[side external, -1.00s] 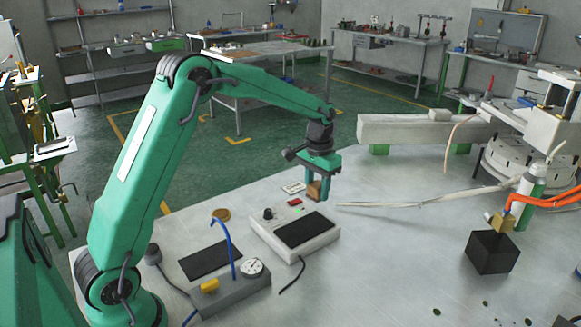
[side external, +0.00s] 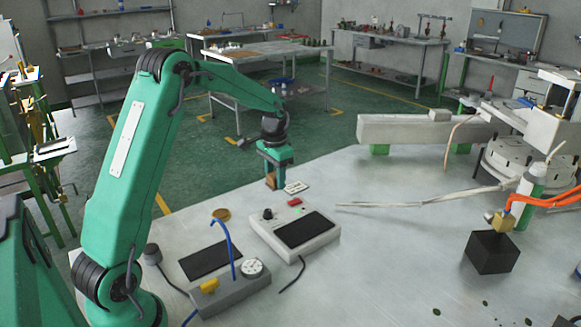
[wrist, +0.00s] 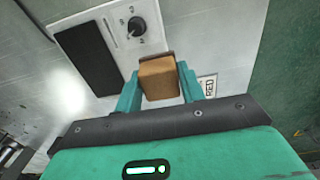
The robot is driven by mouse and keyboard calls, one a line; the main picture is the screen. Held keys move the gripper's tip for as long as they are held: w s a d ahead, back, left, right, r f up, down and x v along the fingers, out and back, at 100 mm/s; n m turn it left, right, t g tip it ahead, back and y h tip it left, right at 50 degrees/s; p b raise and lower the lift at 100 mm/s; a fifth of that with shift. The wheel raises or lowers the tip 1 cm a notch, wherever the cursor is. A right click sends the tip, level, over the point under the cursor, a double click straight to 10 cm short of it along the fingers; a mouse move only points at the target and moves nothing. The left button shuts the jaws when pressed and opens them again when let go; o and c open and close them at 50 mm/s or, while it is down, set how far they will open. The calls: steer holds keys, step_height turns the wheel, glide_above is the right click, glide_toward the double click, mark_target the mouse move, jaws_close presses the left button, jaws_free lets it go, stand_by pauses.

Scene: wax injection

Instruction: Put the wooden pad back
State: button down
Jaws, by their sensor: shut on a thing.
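The wooden pad (wrist: 159,78) is a small brown block held between the two green fingers of my gripper (wrist: 160,88) in the wrist view. In the side view my gripper (side external: 272,182) is shut on the pad (side external: 270,182), which shows as a small brown patch beside the fingers. The gripper points down near the back edge of the table, behind the white control box (side external: 293,236). I cannot tell exactly how high the pad is above the table.
A printed label card (side external: 296,188) lies just right of my gripper. A dark mat (side external: 211,262), a grey gauge box (side external: 232,288) with a blue hose and a black cube (side external: 492,252) stand on the table. The table's middle right is mostly clear.

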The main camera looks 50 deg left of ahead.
glide_above(255, 200)
step_height(255, 200, down, 7)
steer(key=shift+r, duration=0.1)
steer(key=shift+f, duration=2.05)
steer(key=shift+f, duration=0.1)
steer(key=c, duration=0.9)
jaws_free()
steer(key=shift+o, duration=0.2)
